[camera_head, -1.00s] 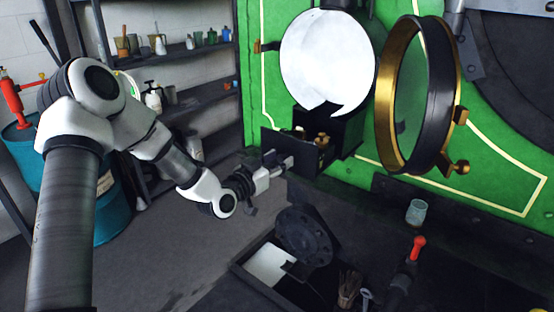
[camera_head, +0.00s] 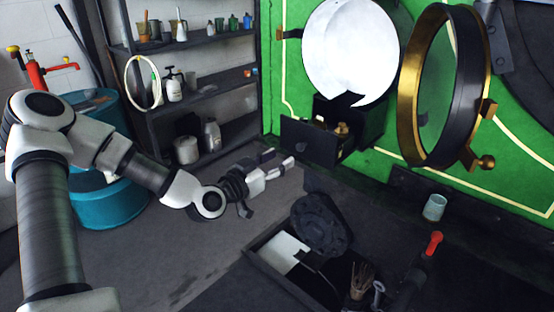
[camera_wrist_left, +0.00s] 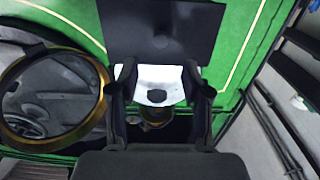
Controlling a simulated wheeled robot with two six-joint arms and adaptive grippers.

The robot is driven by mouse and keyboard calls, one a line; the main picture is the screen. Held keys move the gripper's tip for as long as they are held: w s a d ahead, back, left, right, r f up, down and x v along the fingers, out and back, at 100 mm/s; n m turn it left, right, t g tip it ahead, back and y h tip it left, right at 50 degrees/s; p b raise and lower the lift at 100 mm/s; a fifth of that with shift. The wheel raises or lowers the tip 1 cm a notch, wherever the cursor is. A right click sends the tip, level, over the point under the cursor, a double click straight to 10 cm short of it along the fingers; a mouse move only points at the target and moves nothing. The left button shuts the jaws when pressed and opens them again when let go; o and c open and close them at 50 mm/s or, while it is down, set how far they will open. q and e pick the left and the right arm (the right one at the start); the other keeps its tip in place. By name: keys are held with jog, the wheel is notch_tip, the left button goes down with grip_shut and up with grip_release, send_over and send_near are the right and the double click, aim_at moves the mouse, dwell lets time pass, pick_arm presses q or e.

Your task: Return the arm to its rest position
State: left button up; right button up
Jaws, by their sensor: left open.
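My left arm comes in from the left in the head view. Its gripper (camera_head: 284,166) is open and empty, in front of and a little below the small dark box on the green tram wall. In the left wrist view the two fingers (camera_wrist_left: 160,90) stand apart, with the box's dark door (camera_wrist_left: 160,30) beyond them. In the head view the door (camera_head: 307,143) stands open and a brass piece (camera_head: 342,130) shows inside the box. My right gripper is not in view.
A round brass-rimmed glass door (camera_head: 408,90) stands open at the right. An open dark compartment (camera_head: 262,268), a glass cup (camera_head: 434,207) and a red-handled lever (camera_head: 433,243) are below. Shelves (camera_head: 190,95) and a blue drum (camera_head: 110,205) stand at the left. Floor between is clear.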

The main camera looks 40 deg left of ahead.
pick_arm(q)
jog(key=shift+f, duration=0.1)
dwell(0.3)
jog(key=s+d+f+m+g+h, duration=0.1)
jog(key=s+d+f+m+g, duration=0.2)
jog(key=f, duration=0.6)
jog(key=s+d+f+m+g+h, duration=0.1)
jog(key=d+f+g, duration=0.25)
jog(key=f, duration=0.45)
jog(key=s+d+f+g+y, duration=0.1)
jog(key=s+d+f+g, duration=0.25)
jog(key=s+f, duration=0.35)
jog(key=s+d+f+g, duration=0.3)
jog(key=s+d+f, duration=0.2)
jog(key=f, duration=0.4)
jog(key=s+f+n+g+y, duration=0.1)
jog(key=s+f+n+g, duration=0.1)
jog(key=s, duration=0.5)
jog(key=s+f+n+g+y, duration=0.1)
jog(key=s+f+n+g, duration=0.2)
jog(key=s, duration=0.3)
jog(key=shift+s+a+n+y+b, duration=0.2)
jog(key=shift+s+n+y+b, duration=0.1)
jog(key=shift+s+b, duration=0.1)
jog(key=shift+r, duration=0.2)
